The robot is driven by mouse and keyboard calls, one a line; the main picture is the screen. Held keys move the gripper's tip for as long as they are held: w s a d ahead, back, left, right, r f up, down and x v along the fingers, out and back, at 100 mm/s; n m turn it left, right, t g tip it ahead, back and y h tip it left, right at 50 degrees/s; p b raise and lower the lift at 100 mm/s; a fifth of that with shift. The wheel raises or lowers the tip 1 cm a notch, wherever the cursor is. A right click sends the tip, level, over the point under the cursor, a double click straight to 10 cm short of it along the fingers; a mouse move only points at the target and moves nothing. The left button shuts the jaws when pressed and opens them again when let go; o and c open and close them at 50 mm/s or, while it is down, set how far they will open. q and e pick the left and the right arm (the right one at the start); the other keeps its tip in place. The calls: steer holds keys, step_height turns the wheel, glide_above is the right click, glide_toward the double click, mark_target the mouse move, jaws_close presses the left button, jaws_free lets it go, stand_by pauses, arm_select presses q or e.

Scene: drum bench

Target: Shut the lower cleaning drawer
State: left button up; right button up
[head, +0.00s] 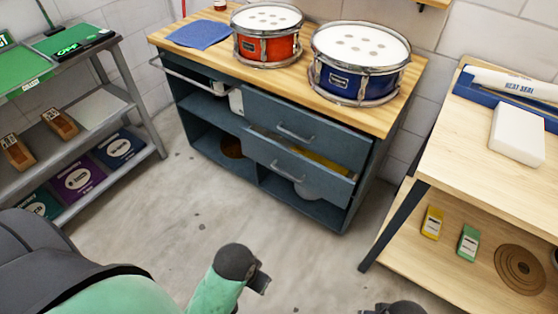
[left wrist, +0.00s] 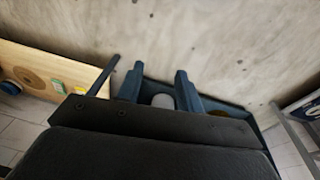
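The lower drawer (head: 297,170) in the blue-grey bench is pulled partly out. Something yellow (head: 328,163) shows inside it, behind its front. It has a bar handle (head: 287,172). The upper drawer (head: 305,128) sits above it. My left gripper (head: 259,283) is over the floor in front of the bench, apart from the drawer. In the left wrist view its two fingers (left wrist: 158,85) are spread with nothing held between them. Only a dark part of my right arm's end (head: 395,308) shows at the bottom edge of the head view; its fingers cannot be made out.
A red drum (head: 266,47), a blue drum (head: 357,80) and a blue cloth (head: 199,34) are on the benchtop (head: 290,83). A shelf rack (head: 150,112) stands left, a wooden table (head: 480,150) right. The floor (head: 190,215) before the bench is clear.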

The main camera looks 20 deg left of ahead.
steer(key=shift+w+r, duration=0.1)
steer(key=shift+w, duration=0.2)
